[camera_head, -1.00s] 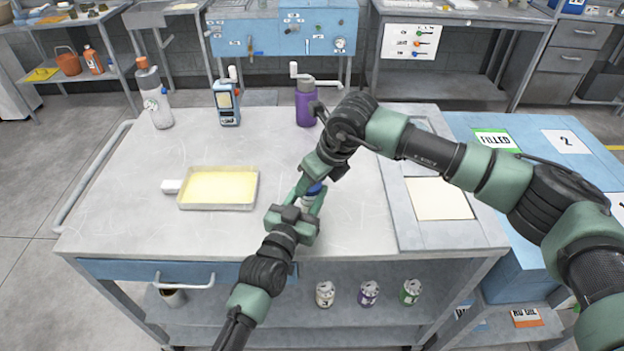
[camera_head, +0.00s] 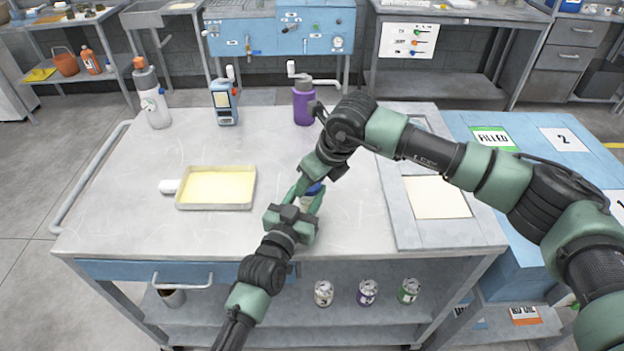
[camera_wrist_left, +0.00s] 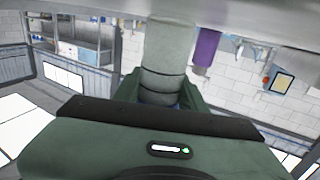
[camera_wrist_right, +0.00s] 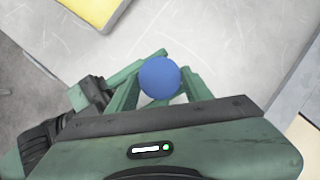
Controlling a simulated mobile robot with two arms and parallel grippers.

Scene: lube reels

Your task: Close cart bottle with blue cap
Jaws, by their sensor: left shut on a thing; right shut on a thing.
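The blue cap (camera_wrist_right: 160,77) shows as a round disc between the fingers of my right gripper (camera_wrist_right: 162,88) in the right wrist view. In the head view the blue cap (camera_head: 314,189) is partly covered by the grippers. My left gripper (camera_head: 302,206) is shut on the bottle's body from the front. The bottle's pale grey body (camera_wrist_left: 165,60) fills the middle of the left wrist view between the left fingers. My right gripper (camera_head: 309,182) comes from above and is shut on the cap. The grippers hide whether the cap is fully seated.
On the cart top (camera_head: 150,230) stand a yellow-filled tray (camera_head: 216,187), a white orange-topped bottle (camera_head: 150,98), a blue handheld device (camera_head: 223,102) and a purple bottle (camera_head: 303,104). Small cans (camera_head: 368,292) stand on the lower shelf. The cart's front left top is clear.

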